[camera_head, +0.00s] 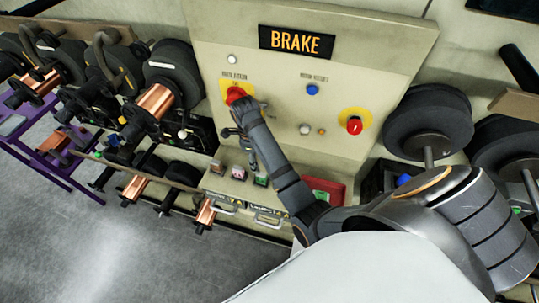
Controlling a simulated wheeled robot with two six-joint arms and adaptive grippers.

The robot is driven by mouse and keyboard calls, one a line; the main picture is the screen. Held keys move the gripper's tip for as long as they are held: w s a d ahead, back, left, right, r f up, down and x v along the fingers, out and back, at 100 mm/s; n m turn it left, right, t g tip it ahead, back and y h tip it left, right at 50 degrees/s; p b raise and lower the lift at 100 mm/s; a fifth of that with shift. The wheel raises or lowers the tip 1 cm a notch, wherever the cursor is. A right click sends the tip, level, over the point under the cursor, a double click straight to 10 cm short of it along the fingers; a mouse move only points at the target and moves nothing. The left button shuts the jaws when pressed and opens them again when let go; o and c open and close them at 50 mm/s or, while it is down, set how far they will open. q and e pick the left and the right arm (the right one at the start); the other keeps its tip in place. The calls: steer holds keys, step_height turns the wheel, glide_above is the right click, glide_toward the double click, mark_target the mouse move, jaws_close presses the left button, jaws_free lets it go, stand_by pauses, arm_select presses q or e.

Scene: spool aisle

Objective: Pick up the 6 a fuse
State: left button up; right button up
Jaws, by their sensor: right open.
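Small block-like items stand on the ledge at the foot of the brake panel: one with a reddish top (239,172) and one with a green top (261,180). They may be fuses, but their markings are too small to read, so I cannot tell which is the 6 A fuse. My right arm reaches up from the lower right and hides part of the panel. My left gripper is not in view.
The upright brake panel (375,55) carries a red knob (235,94), a blue button (312,90) and another red knob (354,125). Copper spools (155,101) fill the left; dark wheels (428,122) stand right.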

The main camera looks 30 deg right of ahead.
mark_target(261, 174)
steer(key=f+b, duration=0.2)
steer(key=f, duration=0.1)
steer(key=f+b, duration=0.1)
steer(key=b, duration=0.1)
steer(key=shift+s+a+f, duration=0.2)
steer(key=shift+a+f, duration=0.1)
steer(key=shift+a, duration=0.1)
steer(key=shift+d+f, duration=0.5)
steer(key=shift+d, duration=0.35)
steer(key=f+b, duration=0.4)
steer(key=shift+w+a+f, duration=0.1)
steer(key=shift+a+f, duration=0.05)
steer(key=shift+a, duration=0.15)
steer(key=shift+d+f, duration=0.15)
steer(key=shift+f, duration=0.05)
steer(key=shift+d, duration=0.15)
steer(key=shift+r, duration=0.15)
steer(key=c, duration=0.5)
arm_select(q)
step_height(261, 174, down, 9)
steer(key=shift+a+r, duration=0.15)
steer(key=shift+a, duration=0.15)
arm_select(e)
jaws_close()
